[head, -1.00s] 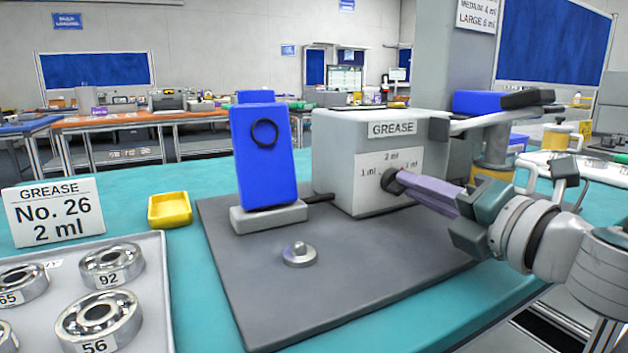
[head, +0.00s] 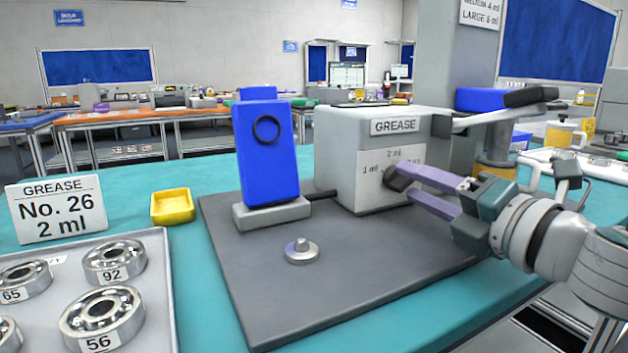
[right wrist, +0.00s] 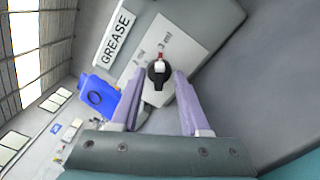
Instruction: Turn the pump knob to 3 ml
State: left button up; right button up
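The grey grease pump (head: 335,150) stands on a dark mat, its white dial label (head: 372,165) facing right. Its black knob (right wrist: 157,73) shows in the right wrist view, with a red and white pointer directed up at the "3 ml" mark (right wrist: 165,42). The "2 ml" mark (right wrist: 139,56) is to the pointer's left. My right gripper (head: 412,183) is at the knob, with its purple fingers spread apart. In the right wrist view the fingers (right wrist: 158,77) lie on either side of the knob, with gaps. My left gripper is not in view.
A blue block-shaped device (head: 265,165) on a grey base stands left of the pump. A yellow tray (head: 172,207), a sign reading "No. 26 2 ml" (head: 56,208) and a bearing tray (head: 165,300) are at left.

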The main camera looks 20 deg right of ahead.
jog(key=s, duration=1)
jog(key=shift+d, duration=0.4)
